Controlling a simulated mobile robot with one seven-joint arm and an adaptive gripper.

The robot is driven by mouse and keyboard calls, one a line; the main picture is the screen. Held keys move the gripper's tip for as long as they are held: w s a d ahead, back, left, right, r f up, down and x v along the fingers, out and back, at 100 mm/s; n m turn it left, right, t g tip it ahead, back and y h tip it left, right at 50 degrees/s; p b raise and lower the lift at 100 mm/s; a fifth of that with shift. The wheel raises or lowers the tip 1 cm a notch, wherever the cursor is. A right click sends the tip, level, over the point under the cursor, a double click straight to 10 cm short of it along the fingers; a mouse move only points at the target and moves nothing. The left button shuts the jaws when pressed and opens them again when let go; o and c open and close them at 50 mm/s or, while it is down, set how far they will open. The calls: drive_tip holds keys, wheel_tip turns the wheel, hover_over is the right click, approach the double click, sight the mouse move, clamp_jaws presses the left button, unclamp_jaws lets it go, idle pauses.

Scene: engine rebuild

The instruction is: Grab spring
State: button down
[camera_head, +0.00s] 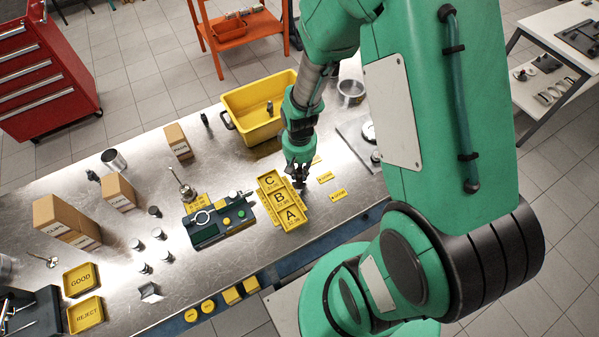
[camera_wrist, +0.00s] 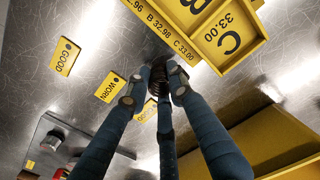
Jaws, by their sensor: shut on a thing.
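My gripper (camera_head: 299,174) is low over the steel workbench, just beside the upper right of the yellow A/B/C tray (camera_head: 291,216). In the wrist view its blue fingers (camera_wrist: 158,84) are closed around a small dark coiled spring (camera_wrist: 158,78). The fingertips cover much of the spring. I cannot tell whether it touches the bench. In the wrist view the yellow tray (camera_wrist: 229,43) lies just beyond the fingertips, with the C compartment nearest at the right.
Yellow GOOD (camera_wrist: 65,57) and WORN (camera_wrist: 110,88) tags lie on the bench near my gripper. A yellow bin (camera_head: 252,131) stands behind it. A gauge device (camera_head: 205,235) sits left of the tray. Cardboard boxes (camera_head: 60,212) and several small metal parts stand farther left.

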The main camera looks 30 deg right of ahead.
drive_tip(key=shift+r, duration=0.45)
wheel_tip(320, 180, up, 2)
drive_tip(key=shift+r, duration=0.15)
drive_tip(key=s, duration=0.5)
drive_tip(key=s+a+r+p, duration=0.1)
drive_tip(key=s, duration=0.4)
drive_tip(key=s+a, duration=0.1)
drive_tip(key=s, duration=0.5)
drive_tip(key=shift+a+r, duration=0.15)
drive_tip(key=shift+a, duration=0.05)
